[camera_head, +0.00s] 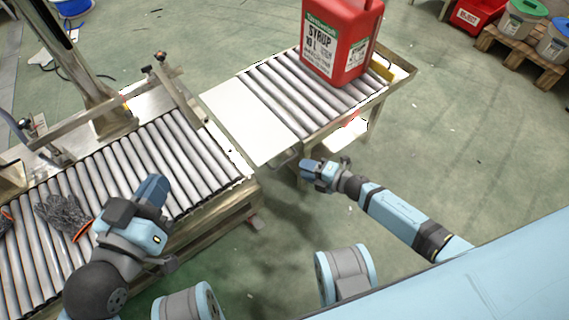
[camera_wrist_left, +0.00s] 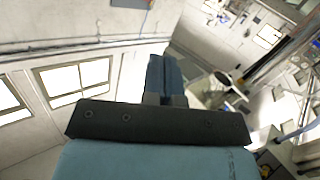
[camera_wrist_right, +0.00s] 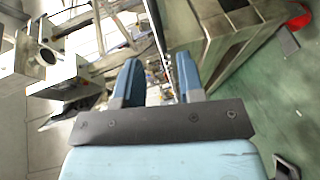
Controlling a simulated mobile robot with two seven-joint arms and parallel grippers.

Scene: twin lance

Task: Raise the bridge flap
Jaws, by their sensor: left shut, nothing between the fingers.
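The bridge flap (camera_head: 249,118) is a plain white plate in the head view. It spans the gap between the left roller conveyor (camera_head: 178,152) and the right roller conveyor (camera_head: 283,88) and looks roughly level. My right gripper (camera_head: 308,168) is just off the flap's near right corner. In the right wrist view its two fingers (camera_wrist_right: 160,80) are apart, with a thin edge running between them; I cannot tell whether this is the flap. My left gripper (camera_head: 155,190) is shut and empty above the left conveyor's near side; its closed fingers (camera_wrist_left: 160,75) show in the left wrist view.
A red syrup canister (camera_head: 338,42) stands on the right conveyor. A grey glove (camera_head: 63,214) lies on the left conveyor's rollers. A metal post (camera_head: 75,62) and a side rail border that conveyor. Tubs on a pallet (camera_head: 520,50) stand far right. Green floor is open at right.

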